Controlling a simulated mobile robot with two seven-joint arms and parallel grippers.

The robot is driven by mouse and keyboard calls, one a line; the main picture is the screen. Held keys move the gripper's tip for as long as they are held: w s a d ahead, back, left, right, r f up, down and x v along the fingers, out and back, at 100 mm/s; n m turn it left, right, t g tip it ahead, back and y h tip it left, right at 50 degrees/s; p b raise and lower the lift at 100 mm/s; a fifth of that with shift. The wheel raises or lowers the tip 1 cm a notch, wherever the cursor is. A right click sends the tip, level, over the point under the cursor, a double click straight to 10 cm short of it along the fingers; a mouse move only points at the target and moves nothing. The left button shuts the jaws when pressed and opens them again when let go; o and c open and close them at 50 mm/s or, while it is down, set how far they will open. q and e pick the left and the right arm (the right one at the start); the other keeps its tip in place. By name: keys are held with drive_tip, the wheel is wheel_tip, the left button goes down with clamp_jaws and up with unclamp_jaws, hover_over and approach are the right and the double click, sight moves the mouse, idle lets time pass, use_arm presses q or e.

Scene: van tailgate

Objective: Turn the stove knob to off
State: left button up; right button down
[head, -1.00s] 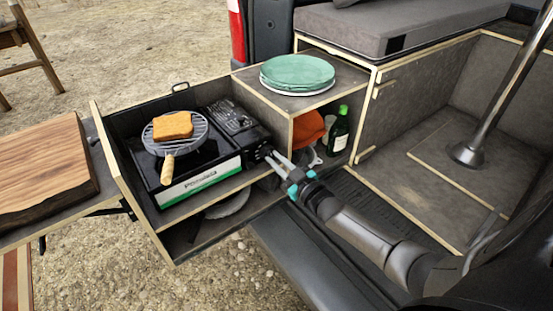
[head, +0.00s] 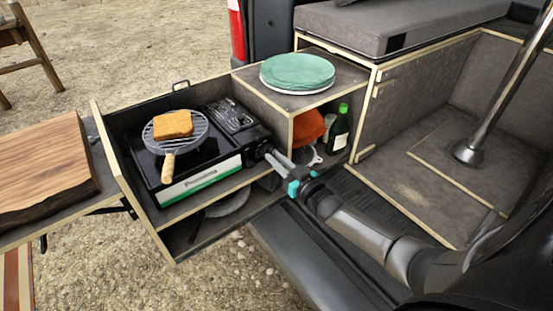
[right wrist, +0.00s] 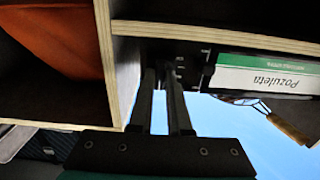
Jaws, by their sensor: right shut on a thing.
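The camping stove (head: 233,160) sits in the pulled-out drawer, black with a white and green label. Its label also shows upside down in the right wrist view (right wrist: 262,82). My right gripper (head: 266,151) reaches in from the right to the stove's right end, where the knob is. It is shut on the knob; the fingertips hide the knob, so its angle cannot be told. In the right wrist view the two fingers (right wrist: 168,73) meet the stove's dark end. My left gripper is not in view.
A grill rack with toast (head: 173,124) is on the burner, its wooden handle (head: 168,167) pointing forward. Beside the gripper is a wooden cubby (head: 293,102) with plates (head: 297,72) on top and a green bottle (head: 339,130) inside. A cutting board (head: 40,165) is at left.

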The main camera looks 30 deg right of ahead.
drive_tip(key=c, duration=0.9)
unclamp_jaws()
drive_tip(key=shift+o, duration=0.2)
drive_tip(key=s+d+p, duration=0.1)
drive_tip(key=s+p, duration=0.2)
drive_tip(key=s, duration=1.2)
drive_tip(key=shift+s, duration=0.1)
